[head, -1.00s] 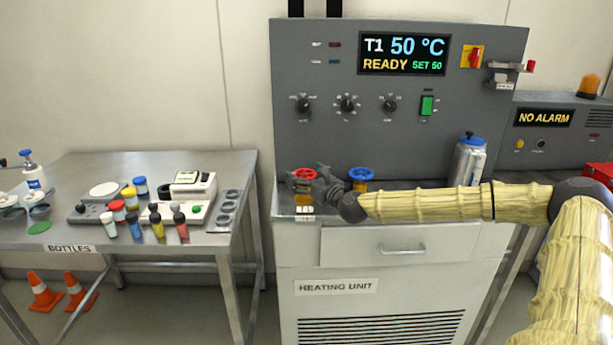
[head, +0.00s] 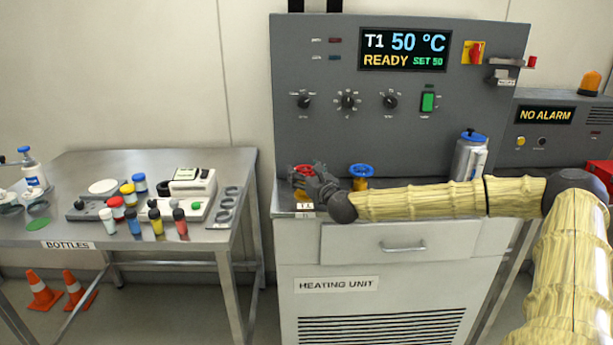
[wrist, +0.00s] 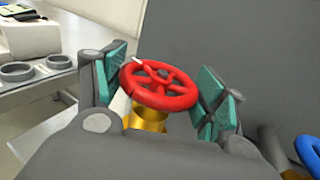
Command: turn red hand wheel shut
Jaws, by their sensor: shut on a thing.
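The red hand wheel (wrist: 158,86) sits on a brass valve body (wrist: 147,121) on the heating unit's ledge. In the head view the red wheel (head: 302,170) shows at the ledge's left end, partly hidden by my gripper (head: 310,178). In the wrist view my gripper (wrist: 163,92) has its green pads on either side of the wheel. The left pad touches or nearly touches the rim, and the right pad is close to the rim. The gripper is shut on the wheel. A small white mark shows on the rim at the upper left.
A blue hand wheel (head: 361,171) on its own brass valve stands just right of my gripper. A steel flask with a blue lid (head: 469,158) stands farther right. The grey control panel (head: 330,120) rises behind. A table (head: 75,175) with bottles stands left.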

